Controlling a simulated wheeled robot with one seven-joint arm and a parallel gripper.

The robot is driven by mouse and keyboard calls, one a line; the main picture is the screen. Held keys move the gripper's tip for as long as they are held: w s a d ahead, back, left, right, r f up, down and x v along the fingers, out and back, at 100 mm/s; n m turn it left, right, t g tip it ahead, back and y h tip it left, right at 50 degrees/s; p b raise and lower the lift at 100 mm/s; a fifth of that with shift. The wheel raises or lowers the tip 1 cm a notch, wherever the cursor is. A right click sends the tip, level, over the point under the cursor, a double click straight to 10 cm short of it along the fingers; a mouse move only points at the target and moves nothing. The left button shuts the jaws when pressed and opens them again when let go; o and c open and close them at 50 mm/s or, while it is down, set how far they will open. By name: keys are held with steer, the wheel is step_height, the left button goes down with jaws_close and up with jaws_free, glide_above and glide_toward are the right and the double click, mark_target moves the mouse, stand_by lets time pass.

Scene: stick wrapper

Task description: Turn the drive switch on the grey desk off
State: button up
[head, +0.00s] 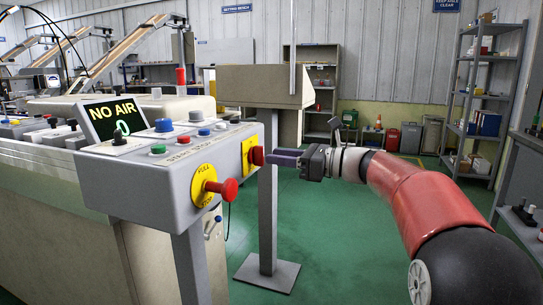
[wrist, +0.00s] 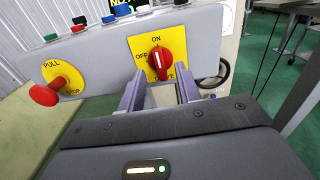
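The drive switch is a red knob (wrist: 160,61) on a yellow plate, with ON above it and OFF to its left. Its white mark points roughly up, toward ON. In the head view the knob (head: 257,156) is on the end face of the grey desk (head: 140,178). My gripper (wrist: 161,90) is open, with its two purple fingers apart just below and to either side of the knob in the wrist view. In the head view my gripper (head: 276,157) points left at the knob, its tips very close to it. I cannot tell whether they touch it.
A red pull-stop knob (wrist: 44,95) on a yellow disc sticks out beside the switch; it shows in the head view (head: 228,189) too. A display (head: 115,118) reads NO AIR. A grey post (head: 268,200) stands behind my gripper.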

mark_target(263, 155)
steer(key=shift+x, duration=1.65)
steer(key=shift+c, duration=0.4)
jaws_close()
